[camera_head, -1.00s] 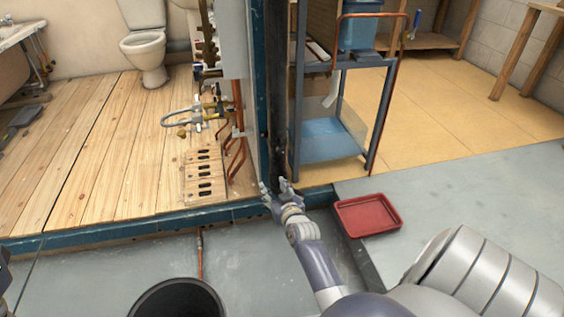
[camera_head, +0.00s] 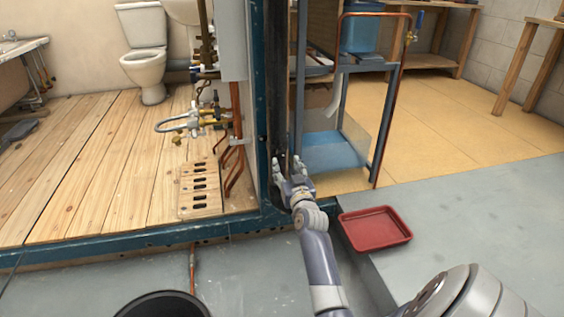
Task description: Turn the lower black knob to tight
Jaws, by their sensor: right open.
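Brass and copper pipework with valves (camera_head: 208,115) stands beside the blue-framed wall, left of centre. Small dark fittings show on it, one of which looks like a black knob (camera_head: 215,97). They are too small for me to tell which is the lower black knob or how it is turned. My right gripper (camera_head: 287,164) is open and empty, fingers pointing up, in front of the dark wall post. It is to the right of the pipework and clearly apart from it. My left gripper is not in view.
A blue frame post (camera_head: 260,120) and low sill (camera_head: 120,240) stand between my right arm and the pipework. A red tray (camera_head: 375,228) lies on the floor at right, a black bucket (camera_head: 165,304) at the bottom. A metal shelf cart (camera_head: 340,150) stands behind my gripper.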

